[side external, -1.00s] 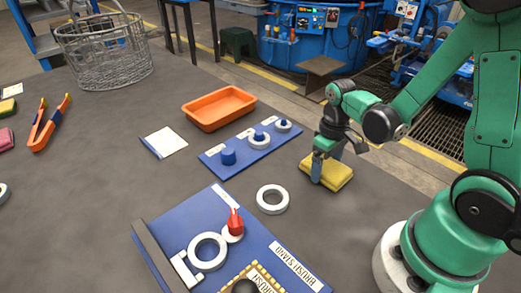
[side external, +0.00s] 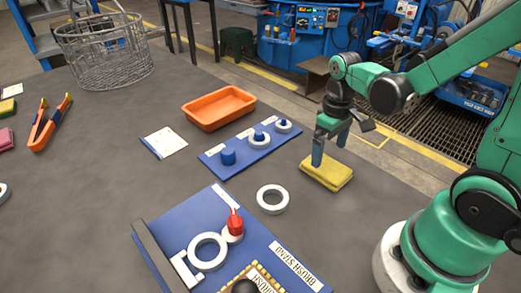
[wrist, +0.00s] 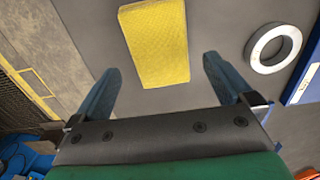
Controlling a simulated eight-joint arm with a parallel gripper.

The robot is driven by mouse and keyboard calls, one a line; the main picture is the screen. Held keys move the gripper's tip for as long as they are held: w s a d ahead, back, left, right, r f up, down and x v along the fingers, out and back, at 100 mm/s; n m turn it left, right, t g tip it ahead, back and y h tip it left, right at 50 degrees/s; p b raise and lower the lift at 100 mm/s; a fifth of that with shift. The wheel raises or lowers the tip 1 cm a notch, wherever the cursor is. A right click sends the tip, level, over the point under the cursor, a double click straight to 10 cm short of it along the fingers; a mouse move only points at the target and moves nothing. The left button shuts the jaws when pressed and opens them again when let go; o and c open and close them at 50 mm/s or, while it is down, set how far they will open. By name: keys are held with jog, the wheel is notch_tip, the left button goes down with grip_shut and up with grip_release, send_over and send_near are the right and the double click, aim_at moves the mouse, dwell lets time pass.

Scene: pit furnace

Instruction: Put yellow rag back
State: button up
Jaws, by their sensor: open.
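The yellow rag (side external: 327,172) lies flat on the dark table, near its right edge in the side view. It also shows in the wrist view (wrist: 156,42), ahead of and between the fingers. My gripper (side external: 331,150) is open and empty, just above the rag. In the wrist view the fingers (wrist: 160,90) stand wide apart with nothing between them. I cannot tell from the pictures exactly how high the fingertips are over the rag.
A white ring (side external: 272,199) lies left of the rag; a blue peg board (side external: 243,154) is behind it. An orange tray (side external: 219,108) stands further back. A blue brush stand (side external: 205,215) is at the front. A wire basket (side external: 104,52) is at back left.

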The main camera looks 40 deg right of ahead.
aim_at(325, 166)
notch_tip(325, 166, up, 7)
jog(key=w+a+r+t, duration=0.1)
jog(key=a+r+t, duration=0.1)
jog(key=a+t, duration=0.5)
jog(key=shift+w+t, duration=0.3)
jog(key=shift+w, duration=0.05)
dwell(1.0)
